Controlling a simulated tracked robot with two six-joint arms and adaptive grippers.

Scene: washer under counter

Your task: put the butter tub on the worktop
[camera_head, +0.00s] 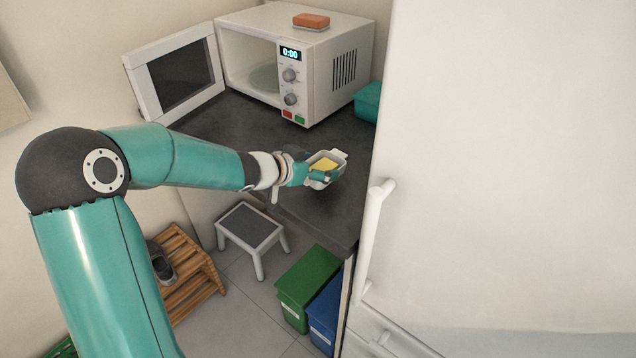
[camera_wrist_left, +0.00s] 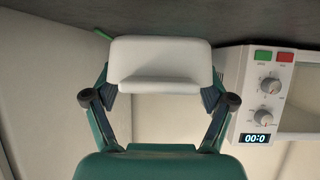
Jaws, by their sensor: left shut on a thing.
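The butter tub (camera_head: 326,167) is a small white tub with yellow butter showing inside. It is over the front right part of the dark worktop (camera_head: 337,218), close to the fridge side. My left gripper (camera_head: 310,174) is shut on the tub. In the left wrist view the tub (camera_wrist_left: 160,62) is a white block with a ledge, held between the two fingers. I cannot tell whether its underside touches the worktop. My right gripper is not in view.
A white microwave (camera_head: 342,75) with its door (camera_head: 180,75) open stands behind, an orange sponge-like block (camera_head: 311,21) on top. A teal container (camera_head: 368,102) is beside it. A tall white fridge (camera_head: 510,150) bounds the right. A stool (camera_head: 250,228) and bins (camera_head: 307,278) are below.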

